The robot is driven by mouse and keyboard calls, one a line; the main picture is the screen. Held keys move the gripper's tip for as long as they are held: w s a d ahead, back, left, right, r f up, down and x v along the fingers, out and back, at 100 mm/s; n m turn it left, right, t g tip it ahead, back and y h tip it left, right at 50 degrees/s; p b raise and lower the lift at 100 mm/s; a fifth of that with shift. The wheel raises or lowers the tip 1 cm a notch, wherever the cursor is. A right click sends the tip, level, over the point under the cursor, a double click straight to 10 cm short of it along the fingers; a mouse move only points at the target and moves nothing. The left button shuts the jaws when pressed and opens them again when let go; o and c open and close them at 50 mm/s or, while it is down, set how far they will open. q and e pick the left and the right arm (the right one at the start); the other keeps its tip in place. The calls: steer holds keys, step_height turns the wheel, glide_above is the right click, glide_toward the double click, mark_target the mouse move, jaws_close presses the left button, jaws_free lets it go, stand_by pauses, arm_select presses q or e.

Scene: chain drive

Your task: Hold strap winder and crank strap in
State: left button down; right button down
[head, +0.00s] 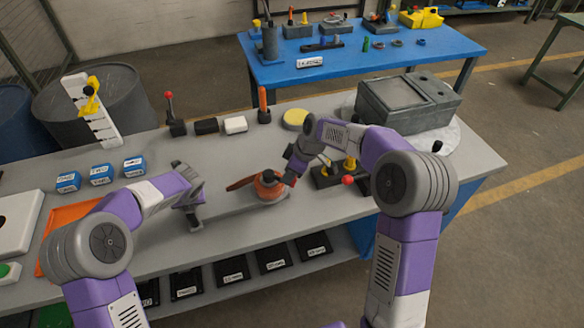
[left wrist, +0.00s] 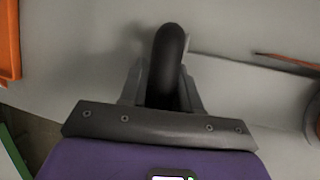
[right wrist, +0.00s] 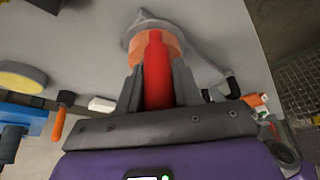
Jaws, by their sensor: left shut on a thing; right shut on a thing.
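The strap winder has an orange drum (head: 268,186) on a long flat grey base (head: 238,209) on the bench. An orange-brown strap (head: 240,184) sticks out to the left of the drum; it also shows in the left wrist view (left wrist: 287,62). My left gripper (head: 192,212) is shut on a dark rounded handle (left wrist: 170,55) at the left end of the base. My right gripper (head: 287,178) is shut on a red crank knob (right wrist: 157,75), with the orange drum (right wrist: 180,48) just beyond it. My right fingers hide the knob in the head view.
A black stand with yellow and red knobs (head: 327,178) is close to the right of the drum. A grey case (head: 408,100) stands behind my right arm. Blue boxes (head: 101,175) and an orange tray (head: 62,232) lie left. Black bins (head: 232,270) sit below the bench's front edge.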

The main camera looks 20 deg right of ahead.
steer(key=s+a+m+t+h, duration=0.2)
steer(key=a+m+h, duration=0.2)
steer(key=a+m, duration=0.55)
steer(key=w+a+m+h, duration=0.2)
steer(key=w+a+m, duration=0.1)
steer(key=w+m, duration=0.3)
steer(key=shift+w+a+m+g, duration=0.2)
steer(key=shift+a+m+g, duration=0.15)
steer(key=shift+m, duration=0.8)
steer(key=shift+w, duration=0.1)
steer(key=shift+d, duration=0.1)
